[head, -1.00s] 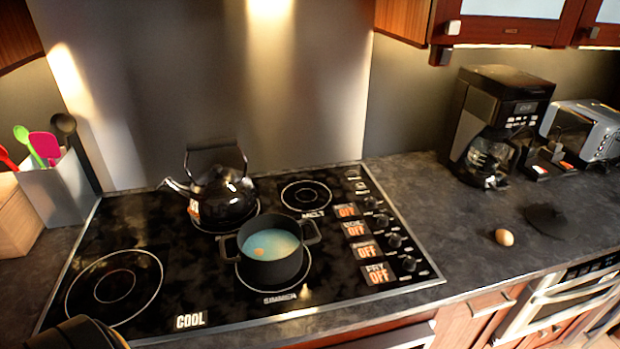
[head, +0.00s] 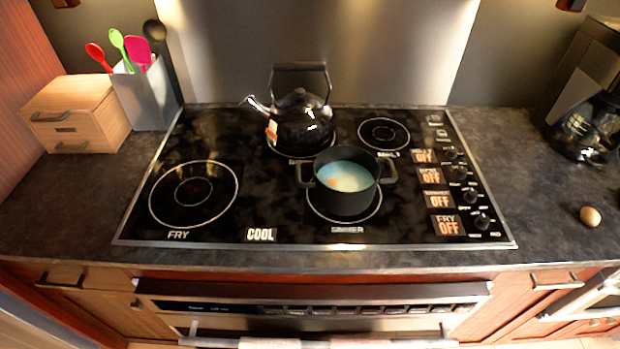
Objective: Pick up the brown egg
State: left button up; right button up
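The brown egg (head: 590,216) lies on the dark countertop (head: 545,195), right of the stove, near the right edge of the head view. It rests alone and nothing touches it. Neither of my grippers shows in the head view now.
A black pot (head: 345,199) with bluish liquid and an orange object stands on the stove (head: 270,205). A black kettle (head: 303,125) is behind it. A coffee maker (head: 590,110) stands behind the egg. A wooden box (head: 72,118) and a utensil holder (head: 147,97) are at left.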

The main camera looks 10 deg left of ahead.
aim_at(589, 216)
jog(key=z, duration=1.55)
